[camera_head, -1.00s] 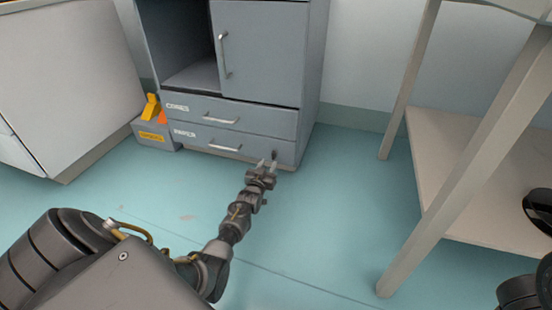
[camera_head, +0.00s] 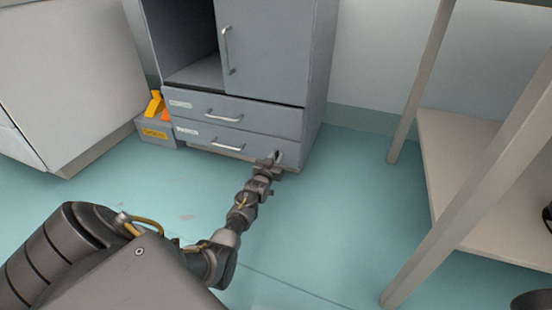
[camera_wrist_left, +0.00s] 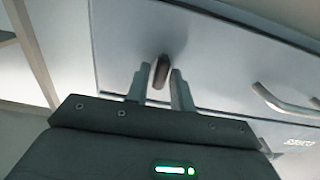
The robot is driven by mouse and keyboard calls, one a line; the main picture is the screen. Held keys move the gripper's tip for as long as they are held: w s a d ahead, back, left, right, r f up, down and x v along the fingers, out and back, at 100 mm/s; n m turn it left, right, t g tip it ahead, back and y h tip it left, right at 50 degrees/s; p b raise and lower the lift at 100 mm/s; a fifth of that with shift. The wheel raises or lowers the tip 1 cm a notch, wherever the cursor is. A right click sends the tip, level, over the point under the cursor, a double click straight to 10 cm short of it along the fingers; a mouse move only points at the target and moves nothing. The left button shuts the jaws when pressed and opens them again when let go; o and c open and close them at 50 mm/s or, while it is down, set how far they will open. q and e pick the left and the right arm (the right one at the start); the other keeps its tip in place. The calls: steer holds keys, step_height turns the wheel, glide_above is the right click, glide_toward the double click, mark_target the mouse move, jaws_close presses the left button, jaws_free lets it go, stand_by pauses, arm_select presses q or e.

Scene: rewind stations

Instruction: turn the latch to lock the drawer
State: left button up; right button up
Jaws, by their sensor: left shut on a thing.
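The drawer (camera_head: 252,150) is the lower of two grey drawers in the cabinet and looks closed, with a silver handle (camera_head: 228,145). The latch (camera_wrist_left: 160,70) is a small dark tab near the end of the drawer front, away from the label. In the left wrist view it stands nearly upright in the picture. My left gripper (camera_head: 271,158) reaches the lower right corner of the drawer and is shut on the latch, one finger on each side. In the head view the fingers mostly hide the latch. My right gripper is not in view.
The upper drawer (camera_head: 255,116) also looks closed. A grey box with yellow and orange parts (camera_head: 157,134) stands left of the cabinet. A table with a lower shelf (camera_head: 465,170) stands at the right. The floor between is clear.

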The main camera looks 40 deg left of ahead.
arm_select(q)
steer(key=shift+n, duration=0.3)
steer(key=n+p, duration=0.2)
steer(key=n, duration=0.1)
steer(key=shift+r, duration=0.1)
steer(key=n+p, duration=0.1)
steer(key=n, duration=0.3)
steer(key=n+p, duration=0.1)
steer(key=n, duration=0.4)
steer(key=n+p, duration=0.1)
steer(key=n, duration=0.4)
steer(key=shift+a+f, duration=0.15)
steer(key=shift+f, duration=0.15)
steer(key=shift+n, duration=0.3)
steer(key=o, duration=0.7)
steer(key=shift+o, duration=0.2)
